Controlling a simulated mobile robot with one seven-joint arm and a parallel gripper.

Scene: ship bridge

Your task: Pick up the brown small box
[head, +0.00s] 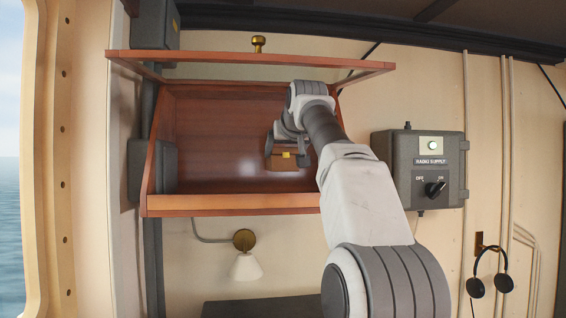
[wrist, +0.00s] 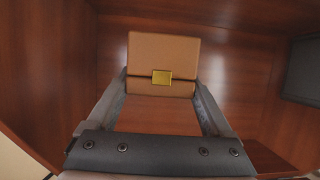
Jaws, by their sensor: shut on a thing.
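The brown small box (head: 281,162) has a gold clasp and is inside an open reddish wooden cabinet (head: 230,202). My gripper (head: 287,150) reaches into the cabinet from the right and is shut on the box. In the wrist view the brown small box (wrist: 163,52) sits between the two fingers of my gripper (wrist: 160,88), one at each side. Its gold clasp faces the wrist camera. In the head view part of the box is hidden by the gripper. I cannot tell whether the box touches the cabinet floor.
The cabinet's raised front panel (head: 250,60) with a brass knob (head: 259,43) is above my arm. A grey radio supply box (head: 418,168) is on the wall to the right. A wall lamp (head: 245,262) hangs below the cabinet. Headphones (head: 489,275) hang at lower right.

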